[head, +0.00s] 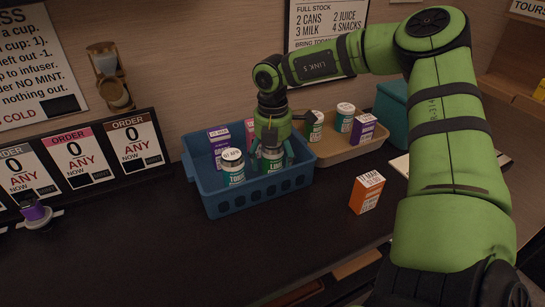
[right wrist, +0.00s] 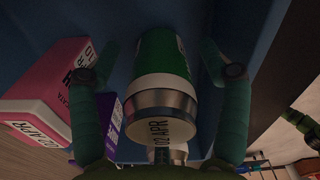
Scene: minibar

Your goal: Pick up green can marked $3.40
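A green can (head: 272,164) with a pale label band stands in the front right of a blue basket (head: 255,200). In the right wrist view the can (right wrist: 160,85) shows a silver end marked "02 APR"; no price is readable. My right gripper (head: 271,155) reaches down into the basket over this can. Its two fingers stand on either side of the can, with a visible gap on each side, so it is open. A second can with a white top and dark green label (head: 232,166) stands just left of it. My left gripper is not in view.
Purple and pink boxes stand in the basket; the pink box (right wrist: 50,90) is close to one finger. A tan tray (head: 345,150) with cans and a purple box (head: 363,129) adjoins at right. An orange box (head: 366,192) stands on the dark counter, which is clear in front.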

